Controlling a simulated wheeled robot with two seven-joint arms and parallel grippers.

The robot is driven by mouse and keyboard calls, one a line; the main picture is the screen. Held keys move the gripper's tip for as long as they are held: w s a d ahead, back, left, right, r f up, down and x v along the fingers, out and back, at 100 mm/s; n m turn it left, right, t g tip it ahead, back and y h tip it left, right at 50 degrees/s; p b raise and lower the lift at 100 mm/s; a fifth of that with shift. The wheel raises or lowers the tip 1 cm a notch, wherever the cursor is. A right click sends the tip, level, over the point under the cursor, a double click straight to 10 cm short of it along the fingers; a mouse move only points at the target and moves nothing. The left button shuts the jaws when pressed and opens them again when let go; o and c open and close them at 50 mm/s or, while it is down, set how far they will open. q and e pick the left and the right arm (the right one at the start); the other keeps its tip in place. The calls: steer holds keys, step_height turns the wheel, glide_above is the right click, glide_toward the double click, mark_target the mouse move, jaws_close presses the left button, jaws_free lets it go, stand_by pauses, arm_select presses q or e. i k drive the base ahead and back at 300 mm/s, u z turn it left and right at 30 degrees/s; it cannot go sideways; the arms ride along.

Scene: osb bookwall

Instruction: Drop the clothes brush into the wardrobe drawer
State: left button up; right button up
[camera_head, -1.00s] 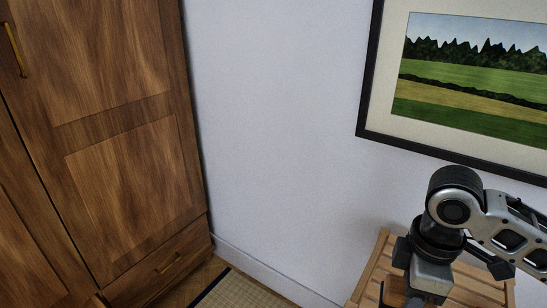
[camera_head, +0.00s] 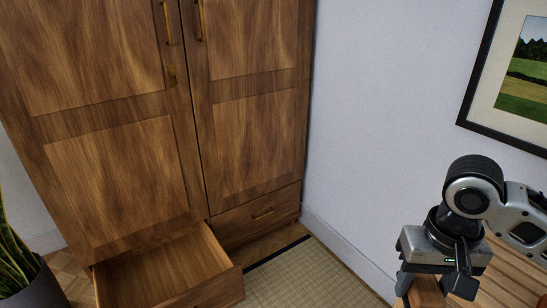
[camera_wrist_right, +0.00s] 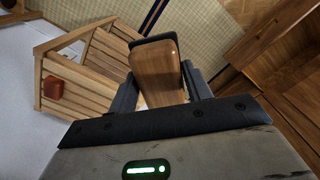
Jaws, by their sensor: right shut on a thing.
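The clothes brush (camera_wrist_right: 158,72), a brown wooden block with a dark edge, is held between the fingers of my right gripper (camera_wrist_right: 165,90) in the wrist view. In the head view my right gripper (camera_head: 432,282) is at the lower right, with the brush's wooden body (camera_head: 426,293) below it. The wardrobe drawer (camera_head: 222,288) is pulled open at the bottom left of the wardrobe (camera_head: 120,185); its visible inside looks empty. The gripper is well to the right of the drawer. My left gripper is not in view.
A slatted wooden bench (camera_wrist_right: 103,50) with a small reddish-brown object (camera_wrist_right: 53,88) stands near the right gripper. A second, closed drawer (camera_head: 262,213) is beside the open one. A tatami mat (camera_head: 310,280) lies between. A potted plant (camera_head: 32,285) stands at the left.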

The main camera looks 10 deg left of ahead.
mark_target(170, 283)
steer(key=z, duration=0.6)
steer(key=k, duration=0.3)
steer(key=u, duration=2.3)
steer(key=i, duration=1.6)
steer(key=z, duration=0.2)
